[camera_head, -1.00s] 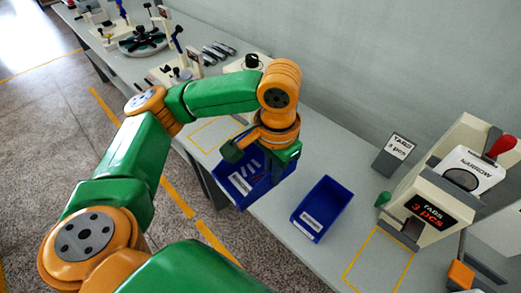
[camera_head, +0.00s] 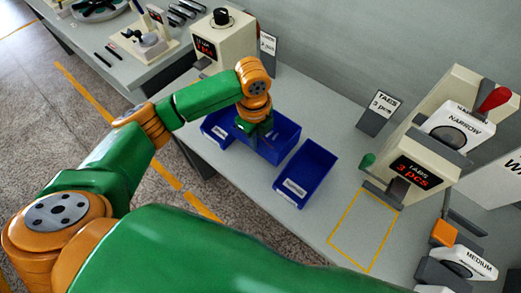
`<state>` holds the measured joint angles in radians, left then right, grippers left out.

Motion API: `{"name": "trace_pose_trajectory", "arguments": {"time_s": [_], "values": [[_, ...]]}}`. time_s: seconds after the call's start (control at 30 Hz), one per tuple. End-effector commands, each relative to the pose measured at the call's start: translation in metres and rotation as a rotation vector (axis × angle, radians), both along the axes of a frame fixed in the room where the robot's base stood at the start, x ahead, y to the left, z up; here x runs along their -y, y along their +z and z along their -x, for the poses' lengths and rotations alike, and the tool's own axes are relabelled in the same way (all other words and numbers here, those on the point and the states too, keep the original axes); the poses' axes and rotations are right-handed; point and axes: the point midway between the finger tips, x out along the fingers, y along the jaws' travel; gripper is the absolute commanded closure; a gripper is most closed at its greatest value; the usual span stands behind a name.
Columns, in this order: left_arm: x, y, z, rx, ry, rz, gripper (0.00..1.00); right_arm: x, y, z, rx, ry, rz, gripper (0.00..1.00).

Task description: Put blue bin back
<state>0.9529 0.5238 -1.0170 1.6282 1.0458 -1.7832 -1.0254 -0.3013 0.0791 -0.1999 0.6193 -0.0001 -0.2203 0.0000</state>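A blue bin (camera_head: 287,133) is on the grey table under my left gripper (camera_head: 258,140), which hides its middle. More blue wall with a white label (camera_head: 219,131) shows to the left of the gripper. I cannot tell whether this is the same bin or another one. The gripper points down at the bin, and its fingertips are hidden, so their grip does not show. A second blue bin (camera_head: 313,166) with a white label on its front stands upright just to the right, apart from the gripper. My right gripper is out of view.
A tabs dispenser (camera_head: 413,165) stands at the right, with an empty yellow outline (camera_head: 362,228) before it. Another dispenser (camera_head: 220,45) stands behind the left gripper. A small tabs sign (camera_head: 379,112) is at the back. Floor lies beyond the table's left edge.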

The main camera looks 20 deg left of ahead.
Motion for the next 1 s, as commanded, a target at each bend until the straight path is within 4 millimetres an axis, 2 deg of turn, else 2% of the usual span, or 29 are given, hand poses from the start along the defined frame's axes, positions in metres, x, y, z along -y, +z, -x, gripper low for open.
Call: {"name": "trace_pose_trajectory", "arguments": {"time_s": [0.1,0.33,0.7,0.83,1.0], "values": [[0.0,-0.024,0.001,-0.003,0.001,-0.001,1.0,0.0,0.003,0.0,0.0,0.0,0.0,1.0],[0.0,-0.067,0.001,-0.001,0.003,0.0,1.0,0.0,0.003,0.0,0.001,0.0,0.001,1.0],[0.0,-0.074,0.0,0.001,0.002,-0.001,1.0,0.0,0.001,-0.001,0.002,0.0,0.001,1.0],[0.0,-0.074,0.0,0.001,0.003,-0.001,0.66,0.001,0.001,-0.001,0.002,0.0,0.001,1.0],[0.0,-0.074,0.0,0.001,0.003,-0.001,0.66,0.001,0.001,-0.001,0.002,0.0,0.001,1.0]]}}
